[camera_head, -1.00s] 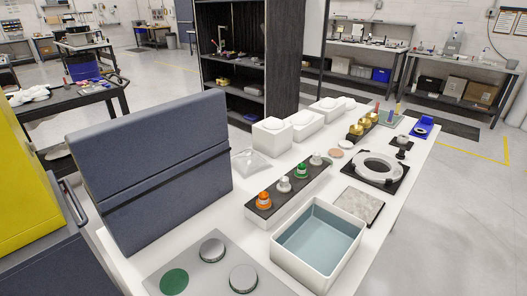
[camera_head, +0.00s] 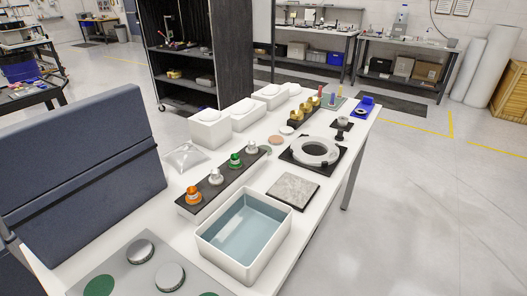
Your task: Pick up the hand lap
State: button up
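I cannot tell for sure which piece is the hand lap. A small dark piece with a round top (camera_head: 342,122) sits on the white table (camera_head: 268,207) behind the white ring, with a small black pedestal piece (camera_head: 340,135) in front of it. Round metal discs (camera_head: 170,277) lie on a grey plate (camera_head: 113,268) at the near left, beside a green disc (camera_head: 99,286). My gripper is not in view.
A water-filled white tub (camera_head: 213,242), a stone tile (camera_head: 293,189), a white ring (camera_head: 315,151) on a black base and a dark strip with knobs (camera_head: 225,182) crowd the table. A blue-grey padded case (camera_head: 80,175) stands at left. Floor at right is clear.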

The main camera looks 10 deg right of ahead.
aim_at(340, 137)
jog(key=i+l+z, duration=0.1)
jog(key=l, duration=0.35)
jog(key=i+l+z, duration=0.1)
jog(key=l, duration=0.3)
jog(key=i+l+z, duration=0.1)
jog(key=l, duration=0.3)
